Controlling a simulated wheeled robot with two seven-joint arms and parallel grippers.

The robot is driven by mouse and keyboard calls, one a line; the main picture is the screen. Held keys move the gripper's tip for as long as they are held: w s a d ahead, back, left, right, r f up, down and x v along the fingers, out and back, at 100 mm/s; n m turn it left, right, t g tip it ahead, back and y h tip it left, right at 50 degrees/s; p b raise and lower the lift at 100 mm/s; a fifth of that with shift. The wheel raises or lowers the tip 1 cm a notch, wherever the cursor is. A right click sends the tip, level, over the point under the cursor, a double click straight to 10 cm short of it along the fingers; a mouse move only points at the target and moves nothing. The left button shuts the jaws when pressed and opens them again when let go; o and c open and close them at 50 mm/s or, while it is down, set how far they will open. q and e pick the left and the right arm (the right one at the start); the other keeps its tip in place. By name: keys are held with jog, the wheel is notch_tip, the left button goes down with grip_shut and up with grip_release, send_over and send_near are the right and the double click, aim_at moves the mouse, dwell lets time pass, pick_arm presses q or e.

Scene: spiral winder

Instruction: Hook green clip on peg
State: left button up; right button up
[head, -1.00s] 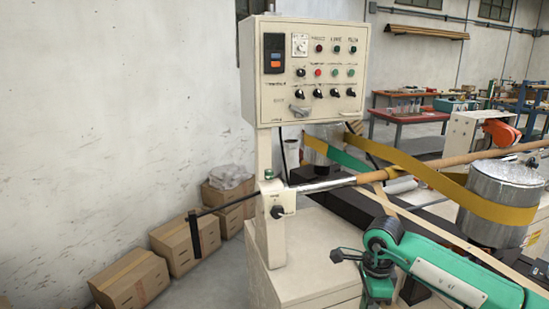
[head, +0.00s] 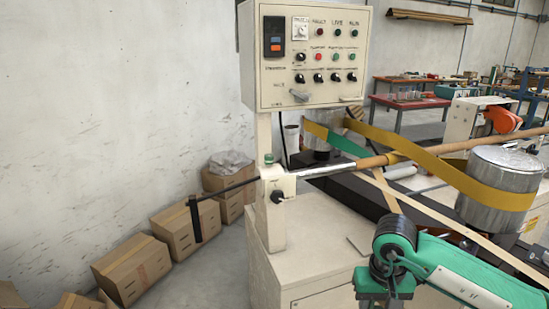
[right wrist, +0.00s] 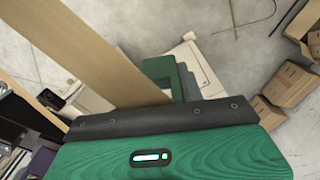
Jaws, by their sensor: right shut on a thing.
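My right arm enters the head view from the lower right, and its gripper is mostly below the bottom edge. In the right wrist view my right gripper (right wrist: 172,88) is shut, seen past its green housing. A green piece, which I take for the green clip (right wrist: 157,68), shows at its fingers beside dark grey stepped parts. The housing hides its lower part. A tan strip (right wrist: 85,45) runs from the upper left to behind the housing. I cannot pick out the peg with certainty. My left gripper is not in view.
The winder's control box (head: 310,55) stands on a cream post. A mandrel (head: 330,168) crosses behind my right arm, with a yellow belt (head: 440,170) around a metal drum (head: 505,165). A black-tipped rod (head: 195,220) sticks out left. Cardboard boxes (head: 130,268) line the wall.

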jog(key=shift+s, duration=0.2)
jog(key=s+f, duration=0.5)
jog(key=f, duration=0.1)
jog(key=w+d+n, duration=0.3)
jog(key=w+n, duration=0.8)
jog(key=w, duration=0.1)
jog(key=w+d+r+n, duration=0.1)
jog(key=w+d+n, duration=0.2)
jog(key=w+n, duration=0.8)
jog(key=shift+w+r, duration=0.25)
jog(key=shift+w, duration=0.95)
jog(key=shift+n, duration=0.3)
